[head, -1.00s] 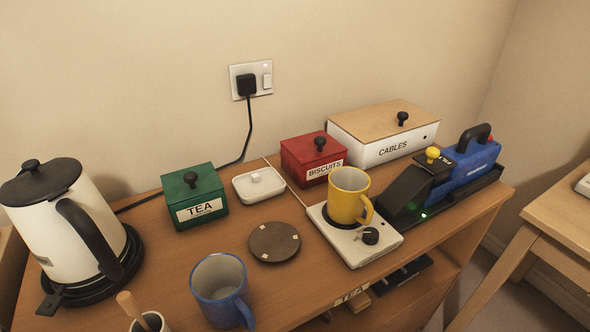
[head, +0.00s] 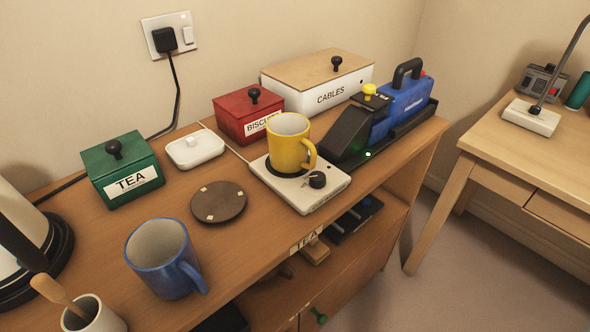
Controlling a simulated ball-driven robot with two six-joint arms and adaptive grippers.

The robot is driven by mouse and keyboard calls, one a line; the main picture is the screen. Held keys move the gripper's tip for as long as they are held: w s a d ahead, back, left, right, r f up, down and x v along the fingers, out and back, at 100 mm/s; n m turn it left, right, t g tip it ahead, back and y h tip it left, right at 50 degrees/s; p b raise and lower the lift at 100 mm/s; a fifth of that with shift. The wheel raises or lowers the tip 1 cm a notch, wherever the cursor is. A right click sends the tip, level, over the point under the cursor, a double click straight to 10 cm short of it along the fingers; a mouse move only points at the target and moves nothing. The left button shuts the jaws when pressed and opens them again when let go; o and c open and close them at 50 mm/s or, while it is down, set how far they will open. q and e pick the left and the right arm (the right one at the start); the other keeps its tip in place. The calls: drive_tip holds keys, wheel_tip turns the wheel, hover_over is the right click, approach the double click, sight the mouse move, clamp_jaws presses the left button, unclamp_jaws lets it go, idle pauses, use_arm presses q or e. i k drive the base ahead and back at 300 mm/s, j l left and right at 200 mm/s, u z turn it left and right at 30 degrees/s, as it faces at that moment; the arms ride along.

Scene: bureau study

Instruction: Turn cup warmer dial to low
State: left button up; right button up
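The cup warmer (head: 310,195) is a flat white unit near the front edge of the wooden cabinet top. A yellow mug (head: 287,146) stands upright on its dark round plate. The black dial (head: 317,180) sits on the warmer's top at the front right, beside the mug and clear of it. Marks near the dial are too small to read, so I cannot tell its setting. Neither of my grippers shows in the head view.
A blue mug (head: 160,262), a brown disc (head: 218,203) and a white lidded dish (head: 195,148) stand left of the warmer. A red biscuits box (head: 246,112) and a cables box (head: 310,82) are behind. A blue device (head: 400,108) in a black dock stands right. Floor (head: 450,270) is clear between cabinet and desk.

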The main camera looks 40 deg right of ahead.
sight(317, 179)
drive_tip(key=l+z, duration=0.25)
drive_tip(key=z, duration=0.2)
drive_tip(key=l+z, duration=0.25)
drive_tip(key=z, duration=0.15)
drive_tip(key=u, duration=0.5)
drive_tip(key=k+l+u, duration=0.1)
drive_tip(key=l+u, duration=0.15)
drive_tip(key=u, duration=0.15)
drive_tip(key=k+l+u, duration=0.1)
drive_tip(key=l+u, duration=0.15)
drive_tip(key=u, duration=0.15)
drive_tip(key=k+l+u, duration=0.15)
drive_tip(key=u, duration=0.2)
drive_tip(key=k+l+u, duration=0.15)
drive_tip(key=u, duration=0.25)
drive_tip(key=k+l, duration=0.2)
